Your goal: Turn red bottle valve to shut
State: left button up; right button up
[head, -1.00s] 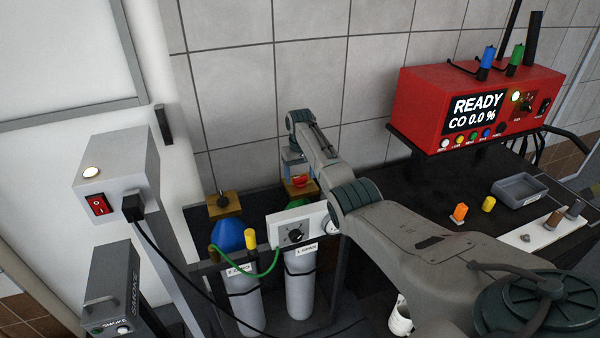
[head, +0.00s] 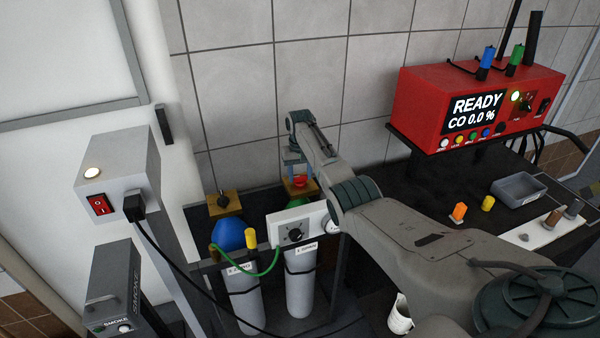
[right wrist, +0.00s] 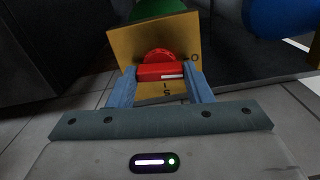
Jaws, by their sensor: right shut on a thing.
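The red bottle valve (head: 299,181) is a round red knob with a raised bar, on a tan square plate (right wrist: 185,40) above the green-topped bottle (head: 300,280). In the right wrist view the valve (right wrist: 160,68) sits between my two blue fingers, with a white mark at the right part of its bar. The plate carries an "O" at the right and an "S" at the bottom in that view. My right gripper (head: 298,170) is shut on the valve from above; it also shows in the right wrist view (right wrist: 162,84). My left gripper is out of view.
A blue-topped bottle (head: 230,236) with its own tan valve plate stands to the left. A white panel with a black dial (head: 295,235) and a green hose are in front. A red analyser (head: 480,100) reads READY.

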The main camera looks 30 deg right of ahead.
aim_at(300, 176)
jog(key=m+p, duration=0.1)
jog(key=m, duration=0.2)
jog(key=shift+r+p, duration=0.2)
jog(key=shift+p, duration=0.2)
jog(key=m+p, duration=0.1)
jog(key=m, duration=0.4)
jog(key=shift+p, duration=0.3)
jog(key=m+p, duration=0.1)
jog(key=m, duration=0.3)
jog(key=shift+w+d+m+p, duration=0.1)
jog(key=shift+m+p, duration=0.2)
jog(key=shift+m, duration=1.9)
jog(key=o, duration=1)
jog(key=shift+r, duration=0.45)
notch_tip(300, 176, up, 10)
jog(key=shift+f+b, duration=0.1)
jog(key=shift+b, duration=0.4)
